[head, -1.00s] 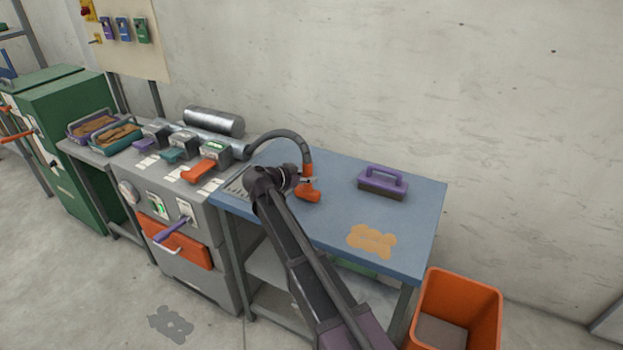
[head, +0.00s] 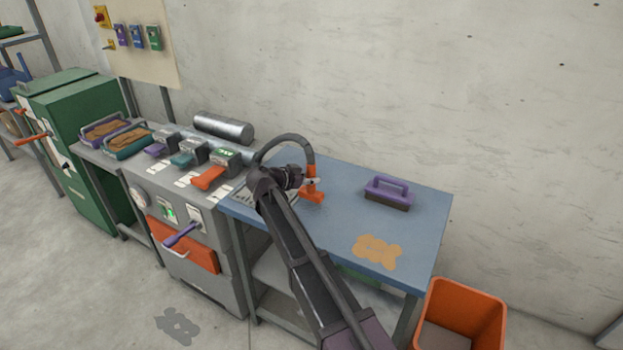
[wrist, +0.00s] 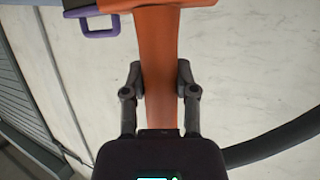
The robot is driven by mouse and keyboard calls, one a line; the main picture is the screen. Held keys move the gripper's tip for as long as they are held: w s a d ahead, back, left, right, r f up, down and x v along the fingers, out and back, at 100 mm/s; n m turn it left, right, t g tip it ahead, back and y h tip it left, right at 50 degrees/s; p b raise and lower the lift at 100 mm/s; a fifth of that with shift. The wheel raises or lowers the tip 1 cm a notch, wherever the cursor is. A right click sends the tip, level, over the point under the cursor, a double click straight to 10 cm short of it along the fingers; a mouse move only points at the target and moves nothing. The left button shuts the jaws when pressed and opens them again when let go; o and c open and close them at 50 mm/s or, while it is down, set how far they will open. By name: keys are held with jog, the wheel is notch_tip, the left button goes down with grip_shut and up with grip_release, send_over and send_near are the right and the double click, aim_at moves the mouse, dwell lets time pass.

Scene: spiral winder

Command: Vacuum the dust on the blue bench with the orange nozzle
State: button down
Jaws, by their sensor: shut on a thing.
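The blue bench (head: 420,225) stands against the wall in the head view. A tan patch of dust (head: 377,251) lies on its top near the front right. The orange nozzle (head: 312,193) is over the left part of the bench, with a dark hose arching up behind it. My gripper (head: 305,182) is shut on the nozzle's upright part. In the wrist view the orange nozzle (wrist: 160,70) runs between the fingers of my gripper (wrist: 160,82). The nozzle is apart from the dust, to its upper left. I cannot tell whether its head touches the bench top.
A purple-handled brush (head: 388,192) stands on the bench behind the dust. An orange bin (head: 465,310) is on the floor at the right front. A grey machine with levers (head: 185,225) adjoins the bench at left. The bench between nozzle and dust is clear.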

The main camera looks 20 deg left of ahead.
jog(key=shift+r+p, duration=0.8)
jog(key=shift+r, duration=0.2)
